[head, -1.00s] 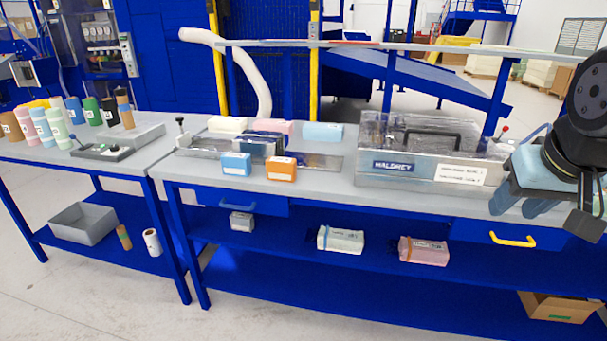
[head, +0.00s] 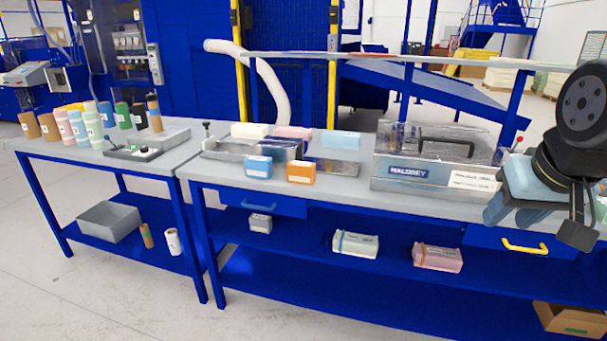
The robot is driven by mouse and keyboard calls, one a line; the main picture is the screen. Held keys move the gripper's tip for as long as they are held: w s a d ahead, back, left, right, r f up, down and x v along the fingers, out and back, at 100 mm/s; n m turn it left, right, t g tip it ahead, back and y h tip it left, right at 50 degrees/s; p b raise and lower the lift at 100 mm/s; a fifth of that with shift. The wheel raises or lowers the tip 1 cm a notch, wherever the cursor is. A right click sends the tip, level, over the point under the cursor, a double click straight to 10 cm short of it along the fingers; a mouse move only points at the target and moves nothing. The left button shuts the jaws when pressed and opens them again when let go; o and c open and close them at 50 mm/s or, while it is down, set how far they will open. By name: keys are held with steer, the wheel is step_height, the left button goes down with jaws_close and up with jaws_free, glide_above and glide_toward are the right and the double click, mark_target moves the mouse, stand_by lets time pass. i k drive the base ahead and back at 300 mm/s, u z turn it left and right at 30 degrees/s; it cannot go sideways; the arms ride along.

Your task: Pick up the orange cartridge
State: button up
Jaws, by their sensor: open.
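The orange cartridge (head: 301,172), a small box-shaped block with a pale label on its front, stands on the grey top of the long bench (head: 345,189). A similar blue block (head: 258,167) stands just left of it, with a small gap between them. My gripper (head: 543,217) is at the right edge of the view, well to the right of the cartridge and apart from it. It is open, and I see nothing held in it, though its far side is partly hidden.
A clear-topped machine (head: 415,172) stands between the cartridge and my gripper. Metal fixtures and pale foam blocks (head: 341,138) lie behind the cartridge. The left table (head: 70,152) holds several coloured cylinders. The bench front before the cartridge is clear.

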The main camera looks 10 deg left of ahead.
mark_target(304, 173)
steer(key=i, duration=0.85)
steer(key=z, duration=0.05)
